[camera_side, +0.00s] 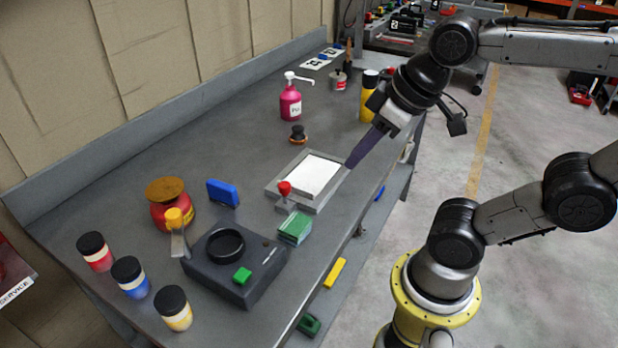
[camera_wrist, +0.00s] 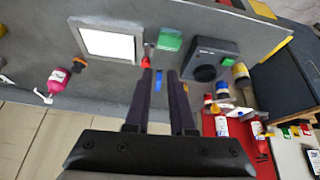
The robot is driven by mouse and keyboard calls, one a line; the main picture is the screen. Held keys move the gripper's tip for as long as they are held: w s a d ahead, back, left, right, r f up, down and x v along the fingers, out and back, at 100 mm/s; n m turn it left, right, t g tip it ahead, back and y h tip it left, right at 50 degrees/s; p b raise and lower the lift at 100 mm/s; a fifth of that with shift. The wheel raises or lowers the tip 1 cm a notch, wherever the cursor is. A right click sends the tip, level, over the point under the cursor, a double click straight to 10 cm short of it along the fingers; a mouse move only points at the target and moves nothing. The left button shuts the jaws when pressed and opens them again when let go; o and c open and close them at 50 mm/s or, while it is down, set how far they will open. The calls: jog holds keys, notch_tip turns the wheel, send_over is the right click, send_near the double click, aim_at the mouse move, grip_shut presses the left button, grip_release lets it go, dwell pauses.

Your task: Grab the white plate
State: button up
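The white plate (camera_side: 316,176) is a flat white square. It lies in a grey square frame (camera_side: 275,187) on the bench, near the bench's front edge. In the wrist view the white plate (camera_wrist: 107,44) is up and to the left of my fingertips. My gripper (camera_side: 350,165) has long dark fingers pointing down and left, with tips by the plate's right edge in the side view. In the wrist view my gripper (camera_wrist: 160,72) has its two fingers apart, with nothing held between them. The height of the tips above the bench is hard to tell.
A red-knobbed tool (camera_side: 284,190) and a green block (camera_side: 295,228) stand close to the frame's near side. A black device (camera_side: 235,265), a red jar (camera_side: 170,205) and a blue block (camera_side: 223,192) are to the left. A pink bottle (camera_side: 290,103) stands behind.

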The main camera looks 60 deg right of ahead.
jog(key=w+d+r+g, duration=0.1)
jog(key=w+d+g, duration=0.15)
jog(key=w, duration=0.65)
jog(key=m+g, duration=0.1)
jog(key=g, duration=0.1)
send_near(295, 182)
jog(key=s+a, duration=0.2)
jog(key=a, duration=0.1)
jog(key=shift+s+a+f, duration=0.1)
jog(key=shift+a+f, duration=0.15)
jog(key=shift+a, duration=0.05)
jog(key=shift+w+d+f, duration=0.1)
jog(key=shift+w+f, duration=0.1)
jog(key=shift+f, duration=1.3)
jog(key=shift+w+f, duration=0.25)
jog(key=shift+f, duration=1.3)
grip_shut()
